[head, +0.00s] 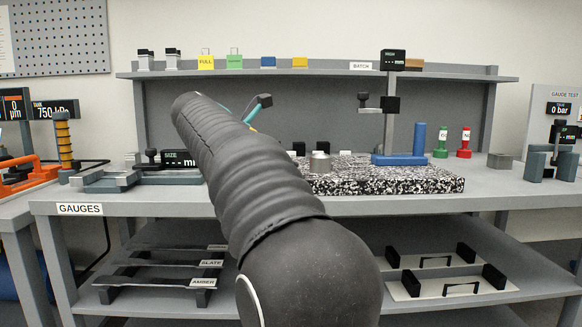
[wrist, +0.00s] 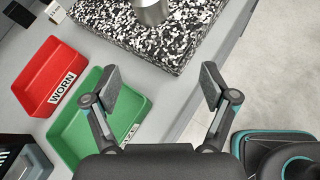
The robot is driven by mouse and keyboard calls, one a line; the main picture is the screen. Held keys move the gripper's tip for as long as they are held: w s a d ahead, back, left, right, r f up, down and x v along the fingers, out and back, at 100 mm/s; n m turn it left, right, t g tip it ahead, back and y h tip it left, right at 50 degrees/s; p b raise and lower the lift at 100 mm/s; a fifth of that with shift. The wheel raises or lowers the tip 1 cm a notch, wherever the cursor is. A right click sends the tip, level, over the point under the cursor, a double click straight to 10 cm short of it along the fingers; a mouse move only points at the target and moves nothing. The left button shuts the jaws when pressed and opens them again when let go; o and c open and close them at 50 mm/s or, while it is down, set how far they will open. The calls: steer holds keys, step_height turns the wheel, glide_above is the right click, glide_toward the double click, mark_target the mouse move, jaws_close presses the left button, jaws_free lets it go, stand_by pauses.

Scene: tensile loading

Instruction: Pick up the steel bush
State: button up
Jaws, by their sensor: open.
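The steel bush (head: 320,162) is a short silver cylinder standing on the speckled granite plate (head: 400,180), just right of my arm in the head view. In the wrist view the steel bush (wrist: 152,11) is cut off by the top edge, on the granite plate (wrist: 185,45). My gripper (wrist: 162,88) is open, with nothing between its fingers. The bush is apart from the fingertips, beyond them toward the top of the wrist view. In the head view my arm hides most of the gripper.
The wrist view shows a red tray labelled WORN (wrist: 45,75) and a green tray (wrist: 75,130) left of the gripper. A blue block (head: 400,159) lies on the plate. A gauge stand (head: 390,105) rises behind it. A shelf (head: 330,73) runs along the back.

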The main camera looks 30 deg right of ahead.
mark_target(315, 157)
steer(key=shift+n+g+h, duration=0.6)
steer(key=shift+h, duration=0.1)
steer(key=d, duration=0.3)
steer(key=w+d+b, duration=0.1)
steer(key=d, duration=0.2)
steer(key=w+d, duration=0.1)
steer(key=d, duration=0.2)
steer(key=shift+w+f, duration=0.25)
steer(key=shift+f, duration=0.05)
steer(key=shift+r+b+x, duration=0.15)
steer(key=shift+b+x, duration=0.1)
steer(key=shift+x, duration=1.25)
steer(key=shift+r+b+x, duration=0.15)
steer(key=shift+b+x, duration=0.1)
steer(key=shift+x, duration=1.3)
steer(key=shift+w+d, duration=0.1)
steer(key=shift+w, duration=0.05)
steer(key=shift+c, duration=0.3)
steer(key=shift+r, duration=0.1)
jaws_close()
